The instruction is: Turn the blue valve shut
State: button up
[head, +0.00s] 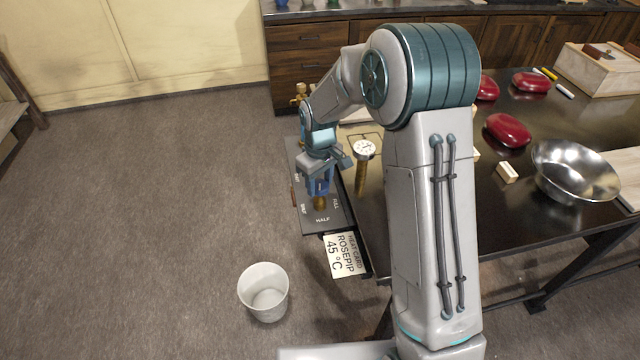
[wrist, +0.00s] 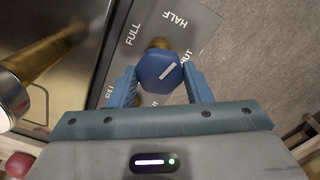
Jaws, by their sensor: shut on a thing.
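The blue valve (wrist: 158,75) is a faceted blue knob with a white line on its top, seen from above in the wrist view. In the head view my gripper (head: 319,176) reaches down over the knob, which is mostly hidden there. The dark valve plate (head: 308,221) carries the words FULL and HALF; other lettering is partly covered by my fingers.
A brass pipe with a white-faced gauge (head: 364,149) stands right of the valve. A white bucket (head: 264,291) stands on the floor. A metal bowl (head: 574,171) and red lidded things (head: 508,130) are on the table (head: 513,215).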

aim_at(320, 183)
jog(key=m+b, duration=0.2)
jog(key=m, duration=0.2)
jog(key=shift+m, duration=0.3)
jog(key=m+b, duration=0.2)
jog(key=m, duration=0.1)
jog(key=shift+m, duration=0.4)
jog(key=m, duration=0.3)
jog(key=shift+b, duration=0.3)
jog(key=shift+r+m, duration=0.1)
jog(key=shift+m, duration=1.9)
jog(key=shift+w, duration=0.1)
jog(key=o, duration=1)
notch_tip(320, 183, up, 14)
jog(key=shift+f+b, duration=0.1)
jog(key=shift+b, duration=0.5)
